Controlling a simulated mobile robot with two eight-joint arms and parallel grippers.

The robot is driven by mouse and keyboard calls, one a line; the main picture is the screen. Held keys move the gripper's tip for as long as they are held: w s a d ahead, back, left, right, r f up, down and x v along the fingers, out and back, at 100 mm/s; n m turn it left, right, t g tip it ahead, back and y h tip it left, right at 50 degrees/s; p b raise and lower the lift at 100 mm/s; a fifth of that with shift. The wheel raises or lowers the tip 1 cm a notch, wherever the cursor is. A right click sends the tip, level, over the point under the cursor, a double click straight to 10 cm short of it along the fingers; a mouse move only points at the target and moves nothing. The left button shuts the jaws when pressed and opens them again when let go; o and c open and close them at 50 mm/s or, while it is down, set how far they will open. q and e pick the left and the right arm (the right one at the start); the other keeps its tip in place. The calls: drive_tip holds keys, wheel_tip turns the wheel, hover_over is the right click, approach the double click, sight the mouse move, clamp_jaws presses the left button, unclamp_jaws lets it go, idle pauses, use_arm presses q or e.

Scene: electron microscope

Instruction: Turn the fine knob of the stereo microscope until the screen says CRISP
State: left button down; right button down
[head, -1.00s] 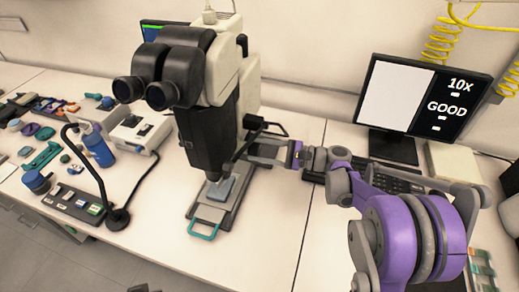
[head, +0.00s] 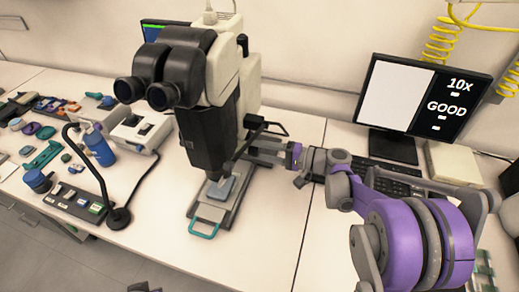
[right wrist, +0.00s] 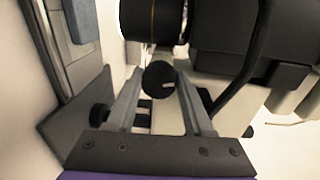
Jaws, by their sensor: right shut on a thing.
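The stereo microscope (head: 207,130) stands on the white bench with its eyepieces toward the left. The screen (head: 431,95) at the right reads "10x" and "GOOD". My right gripper (head: 248,152) reaches in from the right to the side of the microscope. In the right wrist view, its two fingers (right wrist: 157,92) are shut on a round black knob (right wrist: 158,76) with a small pale mark. In the head view this knob is hidden. A small dark part at the bottom edge may be my left gripper (head: 145,287); its jaws cannot be made out.
A blue-grey block (head: 221,188) lies on the microscope stage. A black gooseneck (head: 104,185), a blue bottle (head: 98,147) and a white box (head: 139,131) stand at the left. A keyboard (head: 397,180) lies below the screen. The front middle of the bench is clear.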

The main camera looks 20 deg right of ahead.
drive_tip(key=n, duration=0.6)
drive_tip(key=shift+f+t, duration=0.1)
drive_tip(key=shift+t, duration=0.3)
drive_tip(key=n, duration=0.6)
idle(0.3)
drive_tip(key=shift+c, duration=1.5)
unclamp_jaws()
drive_tip(key=v, duration=1.1)
drive_tip(key=shift+s+a, duration=0.15)
drive_tip(key=shift+a, duration=0.05)
drive_tip(key=shift+f, duration=0.1)
